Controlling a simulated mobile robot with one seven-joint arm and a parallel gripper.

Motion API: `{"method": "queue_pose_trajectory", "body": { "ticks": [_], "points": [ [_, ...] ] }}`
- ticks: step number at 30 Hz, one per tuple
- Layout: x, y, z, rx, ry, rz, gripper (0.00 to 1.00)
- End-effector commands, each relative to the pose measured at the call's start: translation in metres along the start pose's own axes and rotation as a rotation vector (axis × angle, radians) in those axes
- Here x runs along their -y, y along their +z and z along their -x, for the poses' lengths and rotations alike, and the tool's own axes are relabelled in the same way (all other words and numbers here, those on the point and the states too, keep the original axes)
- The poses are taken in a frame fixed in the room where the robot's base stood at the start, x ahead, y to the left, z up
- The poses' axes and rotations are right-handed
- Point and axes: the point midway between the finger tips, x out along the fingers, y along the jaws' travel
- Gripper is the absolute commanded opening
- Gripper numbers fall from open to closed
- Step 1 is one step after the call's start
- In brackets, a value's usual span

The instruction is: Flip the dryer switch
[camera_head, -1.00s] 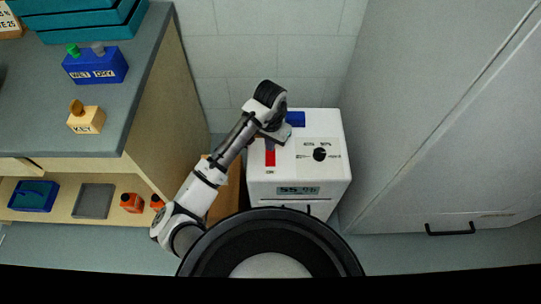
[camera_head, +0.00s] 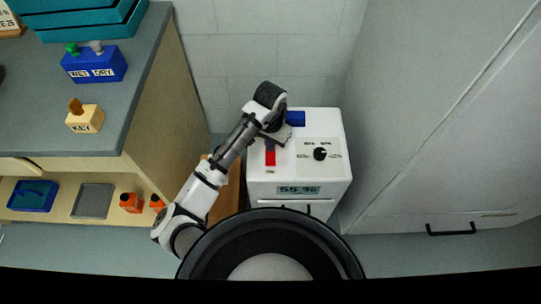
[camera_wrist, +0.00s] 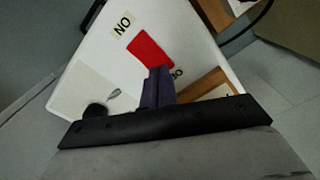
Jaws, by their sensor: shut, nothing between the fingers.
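The dryer (camera_head: 325,182) is a white box in the middle of the head view. Its red switch (camera_head: 270,158) sits on the left of the top face, with an ON label below it. In the wrist view the red switch (camera_wrist: 150,50) lies just beyond the fingertips, with the ON label (camera_wrist: 122,23) at its far end. Another label at its near end is partly hidden by the fingers. My gripper (camera_head: 270,143) is shut and empty, at the end of the switch away from ON. It also shows in the wrist view (camera_wrist: 158,72). I cannot tell whether the fingertips touch the switch.
The dryer also carries a black dial (camera_head: 320,154), a display (camera_head: 298,190) reading about 55 and a blue block (camera_head: 296,119) at the back. A workbench (camera_head: 120,125) stands left, with a blue WET/DRY box (camera_head: 95,66) and a KEY block (camera_head: 85,121). A grey cabinet (camera_head: 430,120) stands right.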

Motion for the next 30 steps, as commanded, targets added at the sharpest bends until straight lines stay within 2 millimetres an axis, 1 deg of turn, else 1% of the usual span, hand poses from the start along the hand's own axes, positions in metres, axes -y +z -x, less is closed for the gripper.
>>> {"method": "queue_pose_trajectory", "body": {
  "ticks": [22, 26, 30],
  "points": [
    [0.0, 0.0, -0.012, 0.001, 0.0, 0.0, 0.0],
    [0.0, 0.0, -0.01, 0.001, 0.0, 0.0, 0.0],
    [0.0, 0.0, -0.001, 0.0, 0.0, 0.0, 0.0]
  ]
}}
